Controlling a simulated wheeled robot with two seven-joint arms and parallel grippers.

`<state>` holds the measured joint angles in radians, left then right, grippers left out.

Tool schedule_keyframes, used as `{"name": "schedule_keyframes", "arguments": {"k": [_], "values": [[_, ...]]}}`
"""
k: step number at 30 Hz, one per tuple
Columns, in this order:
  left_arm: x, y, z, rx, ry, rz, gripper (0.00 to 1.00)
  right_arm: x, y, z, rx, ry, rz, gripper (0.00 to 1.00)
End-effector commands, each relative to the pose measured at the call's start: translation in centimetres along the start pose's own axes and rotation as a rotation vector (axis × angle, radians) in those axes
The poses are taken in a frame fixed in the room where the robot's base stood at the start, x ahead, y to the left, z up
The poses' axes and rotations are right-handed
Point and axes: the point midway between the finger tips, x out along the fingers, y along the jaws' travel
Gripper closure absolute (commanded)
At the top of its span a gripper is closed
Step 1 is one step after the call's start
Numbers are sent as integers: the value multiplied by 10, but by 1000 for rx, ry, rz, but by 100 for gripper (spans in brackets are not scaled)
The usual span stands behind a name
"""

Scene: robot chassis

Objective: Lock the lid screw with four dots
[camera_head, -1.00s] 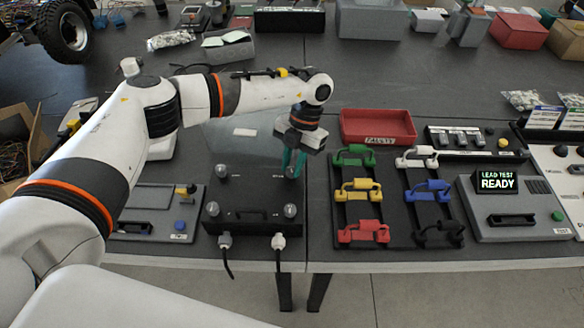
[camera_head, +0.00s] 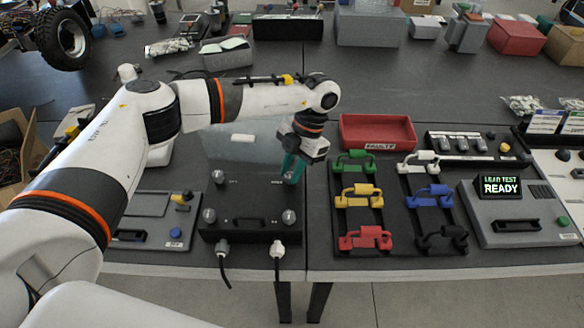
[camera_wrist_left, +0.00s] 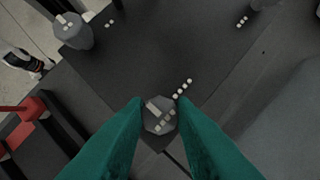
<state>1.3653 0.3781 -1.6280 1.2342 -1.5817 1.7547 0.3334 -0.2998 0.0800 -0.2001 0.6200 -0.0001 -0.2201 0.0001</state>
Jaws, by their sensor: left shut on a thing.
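The dark lid (camera_head: 248,200) lies on the chassis on the table, with a grey screw knob near each corner. My left gripper (camera_wrist_left: 158,112) has its teal fingers shut on the grey lid screw (camera_wrist_left: 159,118) beside a row of several white dots (camera_wrist_left: 182,88). In the head view my left gripper (camera_head: 291,172) is at the lid's far right corner, largely covering that screw. Another screw (camera_wrist_left: 74,31) has two dots beside it. The far left screw (camera_head: 218,177), near left screw (camera_head: 209,215) and near right screw (camera_head: 289,217) stand clear. My right gripper is out of view.
Right of the chassis stand a red tray (camera_head: 378,132), a rack of coloured handles (camera_head: 361,196) and a lead tester reading READY (camera_head: 500,186). A grey panel (camera_head: 155,222) is at the left. Two cables hang from the chassis front. The table behind is partly clear.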

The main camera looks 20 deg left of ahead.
Motion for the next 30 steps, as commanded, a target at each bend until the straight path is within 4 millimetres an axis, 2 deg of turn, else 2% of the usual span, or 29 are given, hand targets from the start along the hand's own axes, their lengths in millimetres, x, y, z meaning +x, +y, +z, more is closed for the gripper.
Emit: {"name": "schedule_keyframes", "arguments": {"k": [1,4,5,13,17,30], "values": [[-1,0,0,0,2,-1,73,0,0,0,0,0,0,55],[-1,0,0,0,2,-1,57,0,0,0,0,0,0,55],[-1,0,0,0,2,-1,55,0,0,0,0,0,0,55],[-1,0,0,-1,1,0,55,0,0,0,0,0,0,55],[-10,0,-1,-1,2,-1,55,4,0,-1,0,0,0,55],[-96,0,-1,-2,3,-2,55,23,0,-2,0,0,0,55]]}}
